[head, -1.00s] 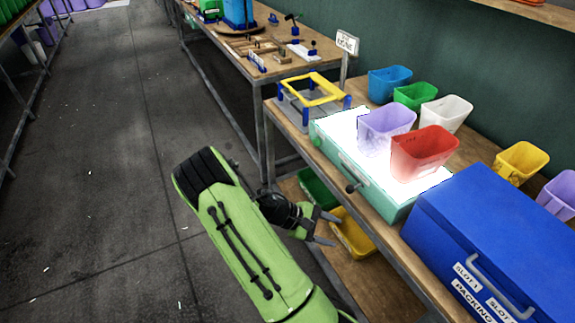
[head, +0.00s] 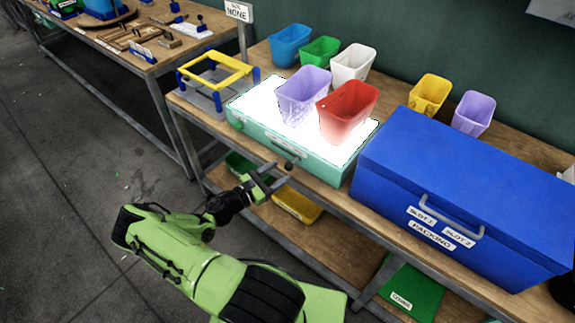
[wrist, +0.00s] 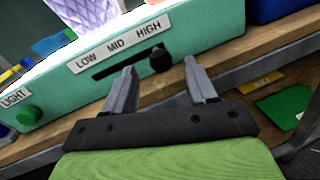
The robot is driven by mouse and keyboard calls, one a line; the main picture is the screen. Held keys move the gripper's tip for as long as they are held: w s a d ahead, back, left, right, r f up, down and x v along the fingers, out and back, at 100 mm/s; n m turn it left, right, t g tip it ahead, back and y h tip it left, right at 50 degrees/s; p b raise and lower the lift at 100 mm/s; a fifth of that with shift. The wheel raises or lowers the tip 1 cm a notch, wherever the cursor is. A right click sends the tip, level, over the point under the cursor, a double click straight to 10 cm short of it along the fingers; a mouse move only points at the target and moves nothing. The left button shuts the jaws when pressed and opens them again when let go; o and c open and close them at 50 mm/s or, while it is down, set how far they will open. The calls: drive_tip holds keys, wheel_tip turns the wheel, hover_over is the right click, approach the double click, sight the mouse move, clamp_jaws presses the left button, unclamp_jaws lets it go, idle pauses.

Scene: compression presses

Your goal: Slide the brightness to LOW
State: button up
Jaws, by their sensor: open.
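The teal light box (head: 250,128) stands on the bench with its white top glowing brightly. In the wrist view, its front (wrist: 200,30) carries a label strip (wrist: 118,45) reading LOW, MID, HIGH above a dark slot (wrist: 118,67). The black slider knob (wrist: 160,59) sits at the slot's right end, under HIGH. It also shows as a dark knob in the head view (head: 289,166). A green knob (wrist: 29,115) is by the LIGHT label at the left. My gripper (wrist: 160,82) is open and empty, its fingers pointing at the box front just below the knob.
A lilac bin (head: 303,92) and a red bin (head: 347,108) stand on the lit top. A blue packing case (head: 460,190) is to the right, a yellow-topped frame (head: 215,75) to the left. Green and yellow bins (head: 297,206) sit on the lower shelf.

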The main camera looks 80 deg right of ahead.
sight(289, 166)
drive_tip(key=x, duration=0.5)
drive_tip(key=shift+d, duration=0.1)
drive_tip(key=shift+c, duration=0.3)
clamp_jaws()
